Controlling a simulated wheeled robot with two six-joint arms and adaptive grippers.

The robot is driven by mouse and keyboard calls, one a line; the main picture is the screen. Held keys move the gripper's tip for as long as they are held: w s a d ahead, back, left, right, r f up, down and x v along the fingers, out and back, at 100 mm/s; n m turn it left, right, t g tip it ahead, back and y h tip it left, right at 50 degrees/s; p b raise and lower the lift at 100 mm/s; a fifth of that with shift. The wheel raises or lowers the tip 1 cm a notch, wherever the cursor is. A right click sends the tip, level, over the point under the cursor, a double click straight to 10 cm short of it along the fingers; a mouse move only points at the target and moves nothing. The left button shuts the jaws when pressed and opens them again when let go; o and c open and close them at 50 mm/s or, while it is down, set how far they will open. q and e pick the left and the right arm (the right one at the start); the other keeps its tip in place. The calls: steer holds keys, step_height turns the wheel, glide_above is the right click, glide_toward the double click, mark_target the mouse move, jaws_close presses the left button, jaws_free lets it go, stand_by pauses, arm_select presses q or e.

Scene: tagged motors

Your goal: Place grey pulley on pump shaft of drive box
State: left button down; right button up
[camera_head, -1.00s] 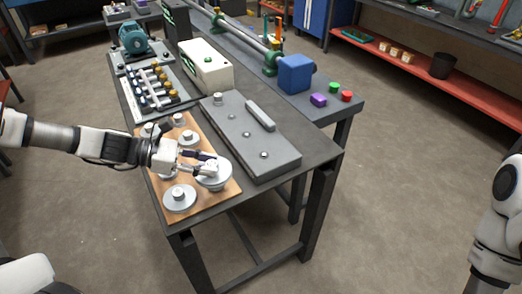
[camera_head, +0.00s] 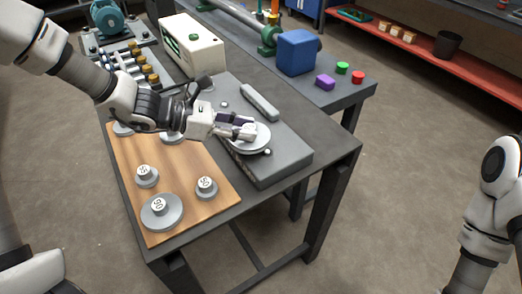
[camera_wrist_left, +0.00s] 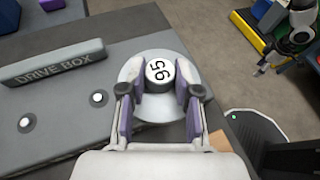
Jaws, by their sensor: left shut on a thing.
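My left gripper (camera_wrist_left: 158,92) is shut on the hub of a grey pulley (camera_wrist_left: 155,128), a round disc whose hub top carries a number that looks like 95. In the head view this pulley (camera_head: 250,142) is held over the near end of the drive box (camera_head: 291,167), a flat grey box with a raised label bar. The gap between pulley and box is hard to judge. Two bright shaft ends (camera_wrist_left: 98,98) show left of the pulley in the wrist view. Any shaft beneath the pulley is hidden. My right gripper (camera_wrist_left: 264,68) appears small at the wrist view's upper right, its jaws unclear.
A wooden board (camera_head: 195,218) holds several other grey pulleys, including a large one marked 90 (camera_head: 160,211). A cream box (camera_head: 190,45) and a blue block (camera_head: 297,52) stand behind. Purple (camera_head: 325,82), green and red pieces lie near the back bench's edge.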

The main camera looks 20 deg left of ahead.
mark_target(262, 142)
arm_select(q)
steer(key=d, duration=0.3)
steer(key=shift+w+d, duration=0.35)
steer(key=shift+w+d+f, duration=0.1)
steer(key=shift+d+f, duration=0.15)
steer(key=shift+d, duration=0.05)
steer(key=f, duration=0.3)
steer(key=shift+a+f, duration=0.1)
steer(key=shift+a, duration=0.1)
steer(key=shift+d, duration=0.1)
steer(key=shift+f+b, duration=0.15)
steer(key=shift+b, duration=0.35)
steer(key=c, duration=0.8)
jaws_free()
